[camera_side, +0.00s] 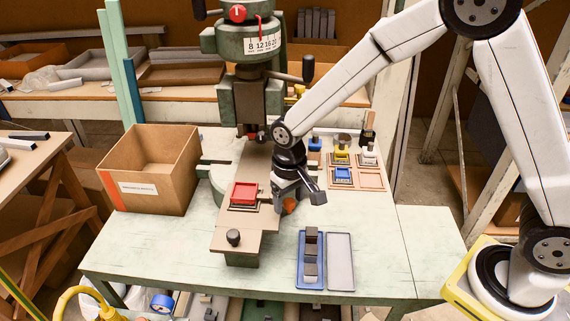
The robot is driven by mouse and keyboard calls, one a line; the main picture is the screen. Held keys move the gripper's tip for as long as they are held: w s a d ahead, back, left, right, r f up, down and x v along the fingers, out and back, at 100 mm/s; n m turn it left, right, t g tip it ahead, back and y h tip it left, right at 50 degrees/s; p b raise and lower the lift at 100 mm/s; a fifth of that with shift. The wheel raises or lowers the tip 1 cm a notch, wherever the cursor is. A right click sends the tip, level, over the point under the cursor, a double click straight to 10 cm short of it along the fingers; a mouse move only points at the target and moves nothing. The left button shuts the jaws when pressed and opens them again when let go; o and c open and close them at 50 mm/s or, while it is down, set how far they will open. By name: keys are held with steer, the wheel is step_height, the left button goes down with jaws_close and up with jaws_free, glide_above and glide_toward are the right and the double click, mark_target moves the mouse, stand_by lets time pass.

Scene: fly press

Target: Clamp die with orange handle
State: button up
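The green fly press (250,95) stands at the back middle of the bench. A red block on a dark base (244,193), which looks like a die, sits on the tan plate (225,239) in front of the press. A small orange part (289,205), probably the orange handle, shows just right of the plate. It is partly hidden by my gripper (298,199), which points down directly above it. The gripper's two grey fingers look spread apart. I cannot tell whether they touch the orange part.
A black knob (233,237) stands on the plate's front end. An open cardboard box (150,174) is at left. A blue tray with grey blocks (311,283) and a pale tray (340,262) lie front right. A wooden rack (371,183) holds coloured dies behind. The bench's right front is clear.

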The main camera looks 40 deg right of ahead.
steer(key=shift+r, duration=3.95)
steer(key=shift+s+d+f, duration=0.1)
steer(key=shift+s+d, duration=0.15)
steer(key=shift+d, duration=0.2)
steer(key=s+d+f+t, duration=0.2)
steer(key=s+d+f, duration=0.1)
steer(key=s+d, duration=0.8)
steer(key=shift+s+t, duration=0.3)
steer(key=shift+s, duration=0.45)
